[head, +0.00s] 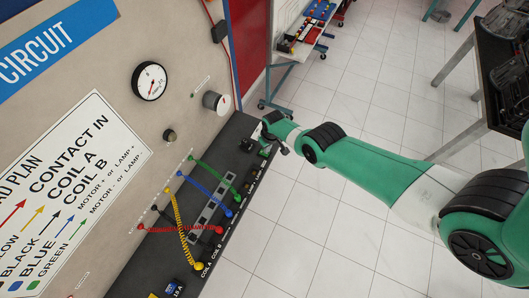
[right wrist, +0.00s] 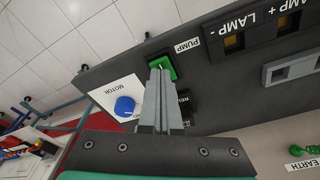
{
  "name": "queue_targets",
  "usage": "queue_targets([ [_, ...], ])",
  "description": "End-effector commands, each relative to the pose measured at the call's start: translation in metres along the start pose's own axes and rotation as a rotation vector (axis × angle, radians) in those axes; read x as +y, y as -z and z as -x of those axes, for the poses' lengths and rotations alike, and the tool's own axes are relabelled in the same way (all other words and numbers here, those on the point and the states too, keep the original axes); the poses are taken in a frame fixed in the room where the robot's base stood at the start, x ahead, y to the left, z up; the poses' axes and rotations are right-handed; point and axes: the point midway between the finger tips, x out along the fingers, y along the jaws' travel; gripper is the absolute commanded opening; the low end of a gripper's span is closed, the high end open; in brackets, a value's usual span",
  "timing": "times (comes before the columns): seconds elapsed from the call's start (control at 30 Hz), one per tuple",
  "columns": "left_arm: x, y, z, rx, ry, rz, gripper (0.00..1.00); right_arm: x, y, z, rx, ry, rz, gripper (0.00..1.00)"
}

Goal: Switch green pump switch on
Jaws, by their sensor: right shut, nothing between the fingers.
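The green pump switch (right wrist: 163,66) sits on the dark panel beside the white PUMP label (right wrist: 187,46) in the right wrist view. My right gripper (right wrist: 159,76) is shut and empty. Its fingertips are right at the switch and overlap its lower edge in the picture; I cannot tell whether they touch. The fingers hide part of the switch, and its on or off position is unclear. In the head view my right gripper (head: 266,136) is at the far end of the dark panel. My left gripper is not in view.
A blue motor knob (right wrist: 124,106) on a white plate is close beside the fingers. A black relay block (right wrist: 187,106) is on their other side. Coloured cables, including a yellow coiled one (head: 180,230), cross the trainer board. The tiled floor (head: 330,220) is open.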

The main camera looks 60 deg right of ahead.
Motion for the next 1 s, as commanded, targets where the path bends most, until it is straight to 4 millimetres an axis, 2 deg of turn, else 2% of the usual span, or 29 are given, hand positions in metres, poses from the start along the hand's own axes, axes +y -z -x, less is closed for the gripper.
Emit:
queue_targets([
  [1.0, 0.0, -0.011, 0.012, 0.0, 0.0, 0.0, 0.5, 0.0, -0.002, -0.016, 0.0, 0.0, 0.0, 0.0],
])
